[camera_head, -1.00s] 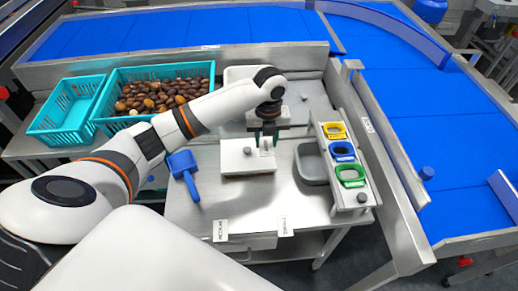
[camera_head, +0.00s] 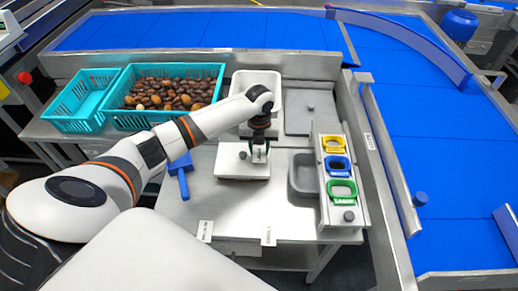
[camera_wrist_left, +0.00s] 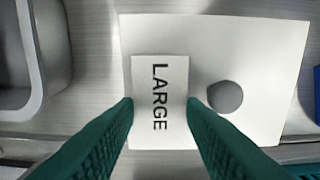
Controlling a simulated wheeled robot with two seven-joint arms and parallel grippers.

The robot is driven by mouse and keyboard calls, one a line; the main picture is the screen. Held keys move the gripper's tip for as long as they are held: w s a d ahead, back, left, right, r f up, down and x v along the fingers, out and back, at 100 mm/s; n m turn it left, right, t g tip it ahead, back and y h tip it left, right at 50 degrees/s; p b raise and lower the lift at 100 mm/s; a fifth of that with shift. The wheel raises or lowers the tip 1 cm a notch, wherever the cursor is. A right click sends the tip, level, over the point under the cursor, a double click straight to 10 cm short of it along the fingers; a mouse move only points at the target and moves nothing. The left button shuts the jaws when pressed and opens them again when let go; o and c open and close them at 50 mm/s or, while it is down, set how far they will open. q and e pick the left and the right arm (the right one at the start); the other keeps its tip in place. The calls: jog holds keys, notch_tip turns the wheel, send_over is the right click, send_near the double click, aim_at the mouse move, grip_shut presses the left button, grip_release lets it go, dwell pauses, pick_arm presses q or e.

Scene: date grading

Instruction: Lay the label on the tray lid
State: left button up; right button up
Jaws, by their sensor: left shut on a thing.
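The tray lid (camera_head: 230,170) is a flat white plate with a dark grey round knob (camera_head: 243,155), lying on the metal table. In the left wrist view the lid (camera_wrist_left: 225,50) spreads behind the fingers, with its knob (camera_wrist_left: 225,97) right of the label. The label (camera_wrist_left: 160,85) is a small white card reading LARGE. My left gripper (camera_head: 259,150) is shut on the label, one green finger at each side of it. It is over the lid's right part in the head view. I cannot tell whether the label touches the lid. My right gripper is not in view.
A white tray (camera_head: 236,87) stands behind the lid. A grey bin (camera_head: 302,177) and a rack with yellow, blue and green rings (camera_head: 341,193) stand right. A blue scoop (camera_head: 182,177) lies left. Teal crates (camera_head: 125,121), one holding dates, are back left.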

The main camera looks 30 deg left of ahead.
aim_at(259, 153)
pick_arm(q)
jog(key=shift+f, duration=0.8)
jog(key=shift+f, duration=0.1)
jog(key=o, duration=0.7)
jog(key=shift+c, duration=0.2)
notch_tip(259, 153, up, 12)
jog(key=shift+b, duration=0.35)
